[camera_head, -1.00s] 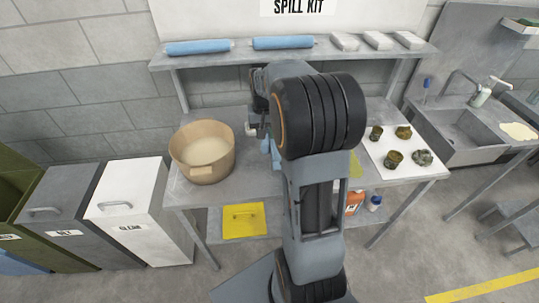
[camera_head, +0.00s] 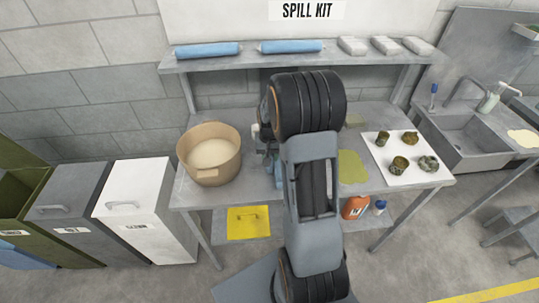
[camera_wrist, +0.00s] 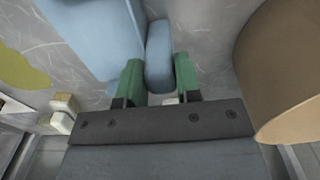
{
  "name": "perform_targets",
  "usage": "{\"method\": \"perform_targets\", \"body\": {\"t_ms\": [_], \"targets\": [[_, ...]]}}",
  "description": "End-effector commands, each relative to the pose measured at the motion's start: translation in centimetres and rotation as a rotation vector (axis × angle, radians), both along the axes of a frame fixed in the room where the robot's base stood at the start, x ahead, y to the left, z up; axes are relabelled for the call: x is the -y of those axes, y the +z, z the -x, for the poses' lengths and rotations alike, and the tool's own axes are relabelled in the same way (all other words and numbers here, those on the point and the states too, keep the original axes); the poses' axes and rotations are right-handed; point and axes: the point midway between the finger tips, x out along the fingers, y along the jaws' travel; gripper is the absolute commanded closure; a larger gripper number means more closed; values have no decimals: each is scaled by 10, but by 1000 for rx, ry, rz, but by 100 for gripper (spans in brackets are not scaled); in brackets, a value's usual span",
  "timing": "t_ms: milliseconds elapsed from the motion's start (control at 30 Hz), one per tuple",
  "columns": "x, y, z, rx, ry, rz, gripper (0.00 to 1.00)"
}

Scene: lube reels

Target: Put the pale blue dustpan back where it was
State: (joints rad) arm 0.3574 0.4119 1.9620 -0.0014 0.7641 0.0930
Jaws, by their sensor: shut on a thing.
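The pale blue dustpan (camera_wrist: 95,35) fills the upper left of the wrist view, close over the grey bench top. Its rounded blue handle (camera_wrist: 160,55) lies between the green fingertips of my gripper (camera_wrist: 158,80), which is shut on it. In the head view my arm hides most of the gripper and dustpan; only a sliver of pale blue (camera_head: 279,180) shows beside the arm, at the bench. I cannot tell whether the dustpan touches the bench.
A tan tub (camera_head: 210,172) stands left of the gripper, and close at right in the wrist view (camera_wrist: 290,75). An olive patch (camera_head: 352,165) and a white mat (camera_head: 385,180) with several dirty parts lie right. A shelf (camera_head: 300,60) with blue rolls runs behind.

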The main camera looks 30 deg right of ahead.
Motion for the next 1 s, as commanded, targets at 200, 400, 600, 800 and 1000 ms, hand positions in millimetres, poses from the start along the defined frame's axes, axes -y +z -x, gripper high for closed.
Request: {"method": "perform_targets", "body": {"t_ms": [200,400,600,800,1000], "targets": [[0,-1,0,1,-1,0,100],[0,-2,0,1,-1,0,58],[0,-2,0,1,-1,0,43],[0,-1,0,1,0,0,43],[1,17,-1,7,0,2,43]]}}
